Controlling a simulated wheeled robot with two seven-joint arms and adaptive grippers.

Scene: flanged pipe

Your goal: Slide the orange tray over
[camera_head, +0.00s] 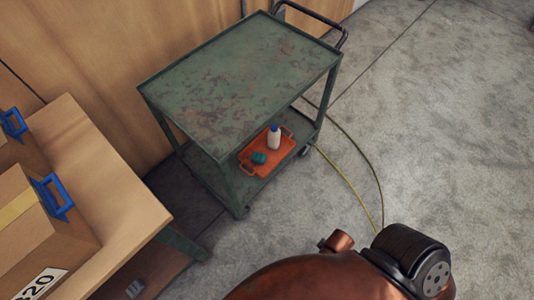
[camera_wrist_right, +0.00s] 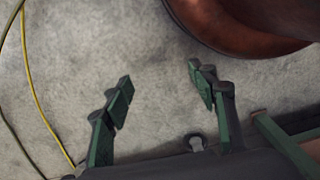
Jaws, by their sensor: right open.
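The orange tray (camera_head: 281,153) lies on the lower shelf of a green metal cart (camera_head: 240,85). On it stand a white bottle with a blue cap (camera_head: 273,138) and a small teal object (camera_head: 258,158). The cart's top partly overhangs the shelf. My right gripper (camera_wrist_right: 160,84) shows in the right wrist view, with its two green-padded fingers apart and nothing between them. It is above bare concrete floor, and the tray is not in that view. My left gripper is in neither view.
A wooden bench (camera_head: 125,180) with cardboard boxes (camera_head: 40,235) and blue handles stands at left. A yellow cable (camera_head: 345,175) runs along the floor right of the cart. A wooden wall (camera_head: 75,50) is behind. The floor at right is clear.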

